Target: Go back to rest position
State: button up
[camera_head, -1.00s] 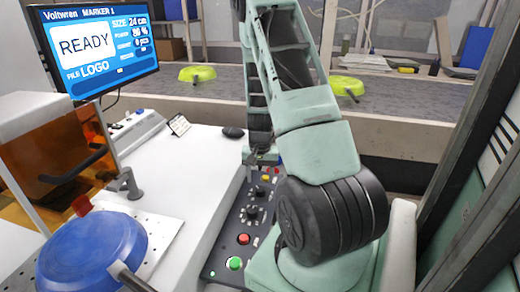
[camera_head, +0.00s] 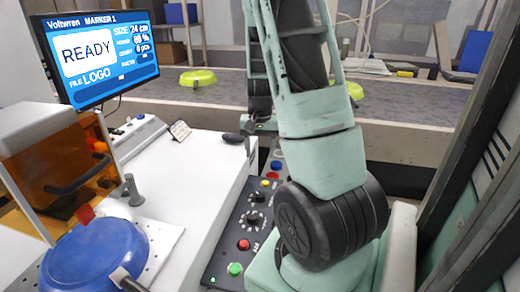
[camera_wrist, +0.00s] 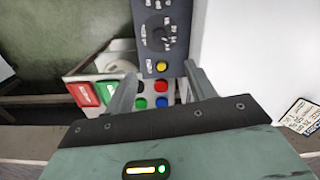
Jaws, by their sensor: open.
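My gripper shows in the wrist view (camera_wrist: 160,76) with its two fingers apart and nothing between them. It hangs above the button panel, whose red, blue and green buttons show between and beyond the fingers. In the head view my gripper (camera_head: 254,132) is small and partly hidden by my arm, near the far end of the control panel (camera_head: 228,225). My arm stands up in front of the conveyor.
A blue pan (camera_head: 92,262) sits on the plate at the left, near the orange-covered marking machine (camera_head: 62,160). The monitor (camera_head: 105,55) reads READY. Lime-green pans (camera_head: 198,77) (camera_head: 355,91) lie on the conveyor (camera_head: 225,98). A dark post stands close at right.

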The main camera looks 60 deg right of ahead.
dwell(0.3)
jog(key=w+a+r+n+t, duration=0.1)
jog(key=w+a+r+n, duration=0.15)
jog(key=a, duration=0.55)
jog(key=w+a+r+n, duration=0.1)
jog(key=a+n, duration=0.3)
jog(key=a, duration=0.4)
jog(key=w+a+r+n+t, duration=0.1)
jog(key=a+n, duration=0.3)
jog(key=a, duration=0.4)
jog(key=s+a+r+n+g+p, duration=0.1)
jog(key=s+a+r+n+p, duration=0.2)
jog(key=s+a, duration=0.4)
jog(key=s+a+r+n+g+p, duration=0.1)
jog(key=s+a+r+n, duration=0.4)
jog(key=a, duration=1.1)
jog(key=s+n+p, duration=0.1)
jog(key=s+n, duration=0.1)
jog(key=s, duration=0.1)
jog(key=shift+a+r+y+p, duration=0.2)
jog(key=shift+r+y+p, duration=0.1)
jog(key=shift+r+p, duration=0.1)
